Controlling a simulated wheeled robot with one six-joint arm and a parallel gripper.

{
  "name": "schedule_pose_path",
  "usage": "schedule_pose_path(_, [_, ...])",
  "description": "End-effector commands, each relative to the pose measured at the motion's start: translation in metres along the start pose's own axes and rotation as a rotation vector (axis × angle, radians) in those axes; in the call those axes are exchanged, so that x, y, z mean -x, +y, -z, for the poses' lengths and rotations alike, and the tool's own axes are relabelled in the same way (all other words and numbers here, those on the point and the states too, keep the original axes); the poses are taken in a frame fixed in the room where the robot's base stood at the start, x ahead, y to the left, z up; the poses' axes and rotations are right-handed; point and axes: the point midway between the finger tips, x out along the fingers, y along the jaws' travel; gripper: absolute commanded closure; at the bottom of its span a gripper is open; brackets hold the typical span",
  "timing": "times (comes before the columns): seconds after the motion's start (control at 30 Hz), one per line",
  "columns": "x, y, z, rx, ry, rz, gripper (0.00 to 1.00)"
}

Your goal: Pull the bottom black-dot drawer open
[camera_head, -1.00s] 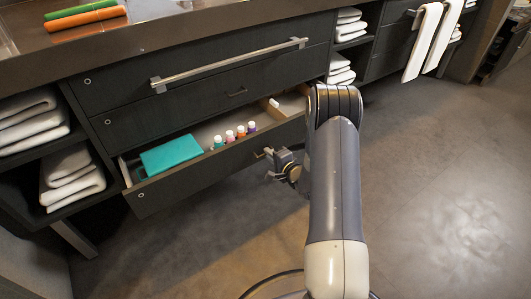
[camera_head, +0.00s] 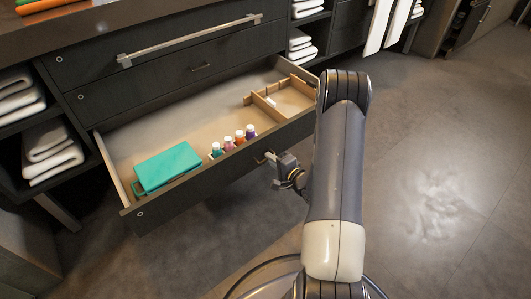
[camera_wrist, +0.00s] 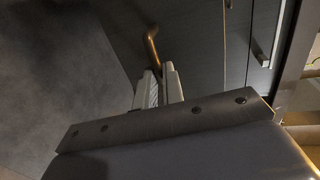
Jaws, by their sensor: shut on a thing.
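The bottom drawer (camera_head: 185,206) of the dark vanity is pulled well out, with its inside open to view. Its front carries a small black-and-white dot mark at the lower left. My gripper (camera_head: 271,157) is at the front's right part, shut on the drawer's handle (camera_head: 261,160). In the wrist view the brass-coloured handle (camera_wrist: 151,45) runs between the two fingers of my gripper (camera_wrist: 158,77). A teal case (camera_head: 167,167), several small bottles (camera_head: 228,143) and a wooden divider (camera_head: 265,108) are inside the drawer.
Two shut drawers lie above, the top one with a long bar handle (camera_head: 190,42). Folded towels (camera_head: 48,150) fill open shelves at the left, with more towels (camera_head: 300,44) at the right. The floor (camera_head: 430,160) at the right is clear.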

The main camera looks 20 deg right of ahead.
Motion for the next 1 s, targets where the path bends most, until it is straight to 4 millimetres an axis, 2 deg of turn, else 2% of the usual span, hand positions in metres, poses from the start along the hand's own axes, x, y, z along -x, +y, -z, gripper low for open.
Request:
schedule_pose_path(0.2, [0.014,0.003,0.001,-0.001,0.003,-0.001,1.00])
schedule_pose_path(0.6, [0.016,0.004,0.001,0.000,0.002,-0.001,1.00])
schedule_pose_path(0.63, [0.016,0.004,0.001,0.000,0.002,-0.001,0.90])
schedule_pose_path(0.8, [0.015,0.004,0.001,0.000,0.001,0.000,0.76])
schedule_pose_path(0.9, [0.015,0.004,0.000,0.000,0.001,0.000,0.70])
schedule_pose_path(1.0, [0.015,0.003,0.000,0.000,0.001,0.000,0.70])
